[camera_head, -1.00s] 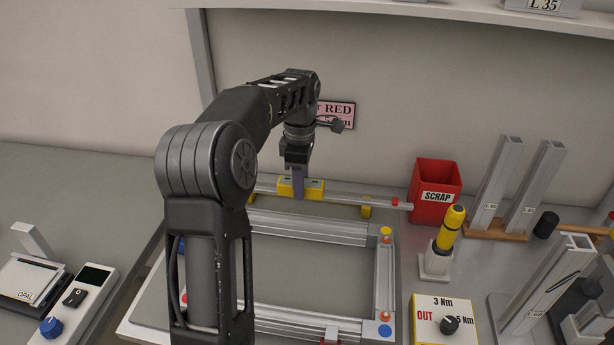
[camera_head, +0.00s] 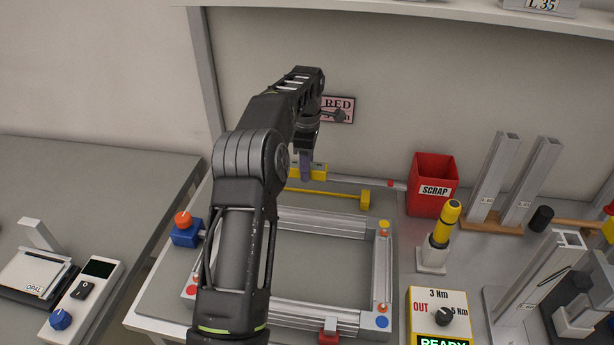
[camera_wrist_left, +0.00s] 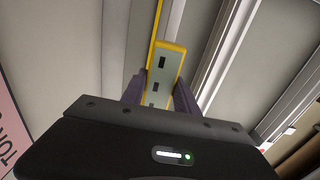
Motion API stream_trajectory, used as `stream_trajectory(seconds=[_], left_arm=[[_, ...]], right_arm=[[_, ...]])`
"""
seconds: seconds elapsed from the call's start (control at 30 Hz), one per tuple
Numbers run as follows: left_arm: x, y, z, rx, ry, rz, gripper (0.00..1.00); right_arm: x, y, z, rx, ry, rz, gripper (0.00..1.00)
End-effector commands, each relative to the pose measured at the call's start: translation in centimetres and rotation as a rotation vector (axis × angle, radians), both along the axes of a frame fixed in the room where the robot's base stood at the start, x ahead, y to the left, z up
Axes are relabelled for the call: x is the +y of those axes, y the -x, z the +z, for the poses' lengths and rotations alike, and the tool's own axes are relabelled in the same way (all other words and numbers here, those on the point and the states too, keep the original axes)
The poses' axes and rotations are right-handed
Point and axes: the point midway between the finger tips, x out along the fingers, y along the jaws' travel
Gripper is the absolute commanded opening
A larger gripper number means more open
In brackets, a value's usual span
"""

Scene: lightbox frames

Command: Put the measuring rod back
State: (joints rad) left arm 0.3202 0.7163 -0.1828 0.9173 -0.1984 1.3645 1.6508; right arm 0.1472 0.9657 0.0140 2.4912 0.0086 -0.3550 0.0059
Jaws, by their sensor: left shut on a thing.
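The measuring rod is a thin silver bar (camera_head: 360,181) with a yellow block (camera_head: 321,171) on it and a red mark (camera_head: 390,184) near its right end. My left gripper (camera_head: 306,172) is shut on the yellow block, with the rod held above a yellow rest (camera_head: 330,192). In the left wrist view the block (camera_wrist_left: 164,62) sits between the purple fingers (camera_wrist_left: 160,92). The rod's left end is hidden behind my arm in the head view. My right gripper is in neither view.
An aluminium frame (camera_head: 330,221) lies in front of the rest. A red scrap bin (camera_head: 432,200) stands just right of the rod's end. A yellow-black tool (camera_head: 446,225) and upright profiles (camera_head: 530,180) stand further right. The wall is close behind.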

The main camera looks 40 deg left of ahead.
Motion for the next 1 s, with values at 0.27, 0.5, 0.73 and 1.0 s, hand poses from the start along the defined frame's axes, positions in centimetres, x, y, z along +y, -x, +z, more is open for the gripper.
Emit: stream_trajectory(seconds=[0.27, 0.5, 0.73, 1.0], left_arm=[[0.0, 0.0, -3.0, 0.002, 0.001, 0.000, 0.00], [0.2, -0.3, -3.8, -0.002, -0.001, 0.000, 0.00], [0.2, -0.3, -4.2, -0.001, 0.000, 0.000, 0.00], [0.2, -0.3, -4.3, 0.000, 0.000, 0.000, 0.53]], right_arm=[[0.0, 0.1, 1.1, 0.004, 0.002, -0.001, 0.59], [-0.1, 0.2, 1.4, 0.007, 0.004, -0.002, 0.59], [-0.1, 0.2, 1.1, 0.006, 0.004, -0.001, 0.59], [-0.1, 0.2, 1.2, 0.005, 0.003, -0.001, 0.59]])
